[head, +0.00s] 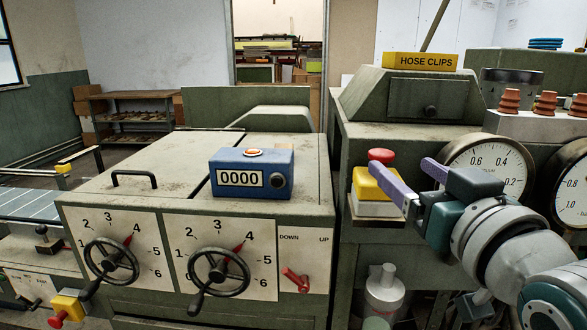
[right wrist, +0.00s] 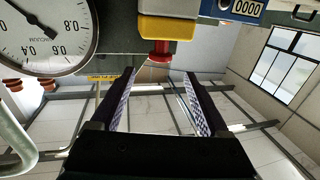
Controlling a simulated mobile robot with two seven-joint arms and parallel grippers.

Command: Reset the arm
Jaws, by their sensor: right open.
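My right arm comes in from the right, and its gripper (head: 400,165) is open with two purple fingers apart and nothing between them. In the right wrist view the gripper (right wrist: 160,74) also shows open and empty. Near the fingertips stands a red mushroom button (head: 381,156) on a yellow box (head: 370,184). The button also shows in the right wrist view (right wrist: 159,50), just beyond the fingertips. In the head view the near finger overlaps part of the yellow box; I cannot tell whether they touch. My left gripper is not in view.
A green machine carries two handwheels (head: 111,261) (head: 219,272), a red lever (head: 296,280) beside DOWN/UP labels, and a blue counter (head: 252,173) reading 0000. Gauges (head: 489,168) and a HOSE CLIPS box (head: 420,61) are at the right. The machine's top left is mostly clear.

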